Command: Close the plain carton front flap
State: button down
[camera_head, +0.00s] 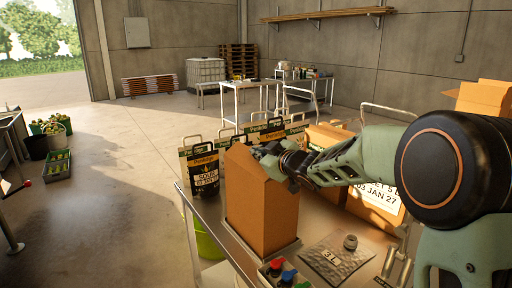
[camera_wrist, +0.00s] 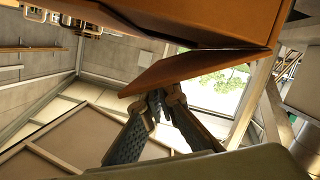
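The plain carton (camera_head: 262,215) stands upright on the bench at the centre of the head view, a tall brown box with no print. In the wrist view its brown body (camera_wrist: 205,20) fills the top. A flap (camera_wrist: 195,68) sticks out at an angle below it, with a dark wedge between flap and body. My gripper (camera_head: 268,153) is at the carton's upper right side in the head view. In the wrist view my gripper's fingertips (camera_wrist: 164,98) are close together just under the flap's edge, seemingly touching it. Nothing shows between them.
Labelled cartons (camera_head: 376,203) stand right, beneath my arm. Open floor is at the left.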

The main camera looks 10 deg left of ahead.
jog(key=shift+d+r+p, duration=0.1)
jog(key=shift+p, duration=0.25)
jog(key=shift+w+d+f+m+g+p, duration=0.15)
jog(key=shift+w+f+m+g+p, duration=0.15)
jog(key=shift+m+p, duration=0.55)
jog(key=shift+w+d+f+n, duration=0.15)
jog(key=shift+w+d+f, duration=0.1)
jog(key=shift+f, duration=0.35)
jog(key=shift+w+d+f+n, duration=0.1)
jog(key=shift+w+d+f, duration=0.1)
jog(key=shift+f, duration=0.45)
